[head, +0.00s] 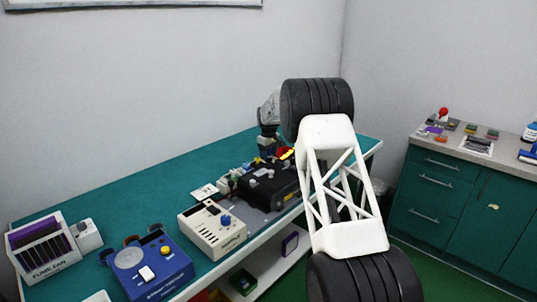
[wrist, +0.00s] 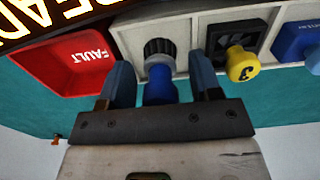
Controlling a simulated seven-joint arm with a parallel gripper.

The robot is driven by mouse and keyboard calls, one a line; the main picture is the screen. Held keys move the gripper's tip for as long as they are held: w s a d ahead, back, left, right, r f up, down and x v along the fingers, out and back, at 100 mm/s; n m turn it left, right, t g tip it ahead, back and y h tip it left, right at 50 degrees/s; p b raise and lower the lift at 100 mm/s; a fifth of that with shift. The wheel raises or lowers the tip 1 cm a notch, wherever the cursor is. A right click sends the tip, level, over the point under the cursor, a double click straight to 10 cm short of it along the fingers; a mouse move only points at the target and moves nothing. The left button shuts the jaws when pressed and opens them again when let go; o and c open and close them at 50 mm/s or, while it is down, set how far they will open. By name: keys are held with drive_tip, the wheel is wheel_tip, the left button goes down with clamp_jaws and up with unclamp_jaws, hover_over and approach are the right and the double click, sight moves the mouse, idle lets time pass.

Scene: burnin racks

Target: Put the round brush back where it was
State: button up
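In the wrist view, what looks like the round brush (wrist: 160,72) has dark ridged bristles, a pale collar and a blue handle. Its bristle end is over a square compartment of a beige rack (wrist: 133,38); I cannot tell whether it rests inside. My gripper (wrist: 159,72) has its two blue-grey fingers apart, one on each side of the brush. A narrow gap shows between the handle and each finger. In the head view my arm hides most of this area, and I cannot make out the brush.
Beside the brush, a yellow piece marked 3 (wrist: 242,66) sits at a dark compartment. A red FAULT tray (wrist: 75,62) and a blue item (wrist: 296,42) flank it. On the teal bench (head: 120,196) stand a fume fan (head: 40,249), a blue device (head: 150,268) and a beige device (head: 212,230).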

idle(0.3)
wheel_tip(320, 180, up, 12)
drive_tip(key=shift+r, duration=0.15)
idle(0.6)
idle(0.6)
